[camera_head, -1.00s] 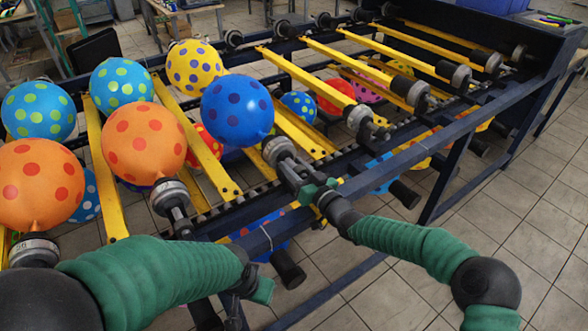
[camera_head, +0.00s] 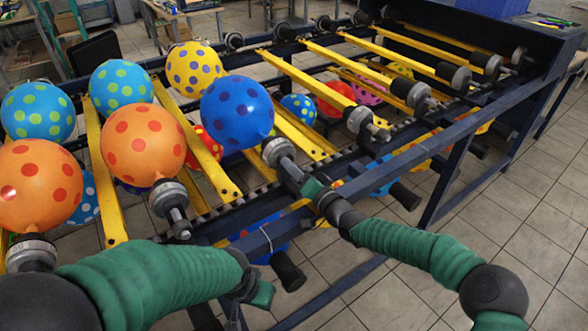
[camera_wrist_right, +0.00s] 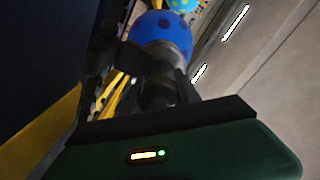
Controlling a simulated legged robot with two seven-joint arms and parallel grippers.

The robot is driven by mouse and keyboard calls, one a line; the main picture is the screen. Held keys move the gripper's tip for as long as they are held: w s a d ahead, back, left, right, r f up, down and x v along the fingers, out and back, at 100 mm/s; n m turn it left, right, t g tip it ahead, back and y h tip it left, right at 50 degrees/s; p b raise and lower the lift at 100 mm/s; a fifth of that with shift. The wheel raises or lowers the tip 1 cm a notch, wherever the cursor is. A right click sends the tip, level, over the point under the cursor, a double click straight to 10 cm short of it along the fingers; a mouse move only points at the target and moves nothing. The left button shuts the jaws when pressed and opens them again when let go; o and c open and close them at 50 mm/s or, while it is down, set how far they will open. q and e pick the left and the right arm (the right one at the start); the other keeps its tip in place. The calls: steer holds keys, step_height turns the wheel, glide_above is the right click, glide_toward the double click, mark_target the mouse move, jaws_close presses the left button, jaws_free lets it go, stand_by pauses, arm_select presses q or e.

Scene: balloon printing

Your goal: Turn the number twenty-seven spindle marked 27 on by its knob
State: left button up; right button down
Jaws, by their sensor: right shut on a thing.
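A blue balloon with dark dots (camera_head: 238,111) sits on a grey spindle (camera_head: 278,151) on the front rail of the machine. My right gripper (camera_head: 297,178) is shut on the dark knob at the near end of that spindle. The right wrist view shows the knob (camera_wrist_right: 157,94) between the fingers, with the blue balloon (camera_wrist_right: 163,30) beyond it. I cannot read a number on this spindle. My left gripper (camera_head: 250,290) is low in front of the rail, apart from the spindles; its jaws do not show clearly.
An orange balloon (camera_head: 143,145) stands on the neighbouring spindle (camera_head: 170,200), and another orange balloon (camera_head: 38,186) is at far left. Several empty spindles (camera_head: 361,120) line the rail to the right. Yellow bars (camera_head: 312,78) cross the machine. Tiled floor is clear at right.

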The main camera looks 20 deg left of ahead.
steer(key=shift+w+d, duration=0.1)
stand_by(0.3)
steer(key=c, duration=0.9)
jaws_free()
steer(key=shift+f, duration=0.1)
steer(key=shift+o, duration=0.2)
steer(key=shift+s+d, duration=0.3)
steer(key=shift+d, duration=0.1)
steer(key=p+v, duration=0.1)
steer(key=v, duration=1.4)
steer(key=shift+s+d, duration=0.25)
steer(key=shift+d, duration=0.05)
steer(key=shift+p, duration=0.3)
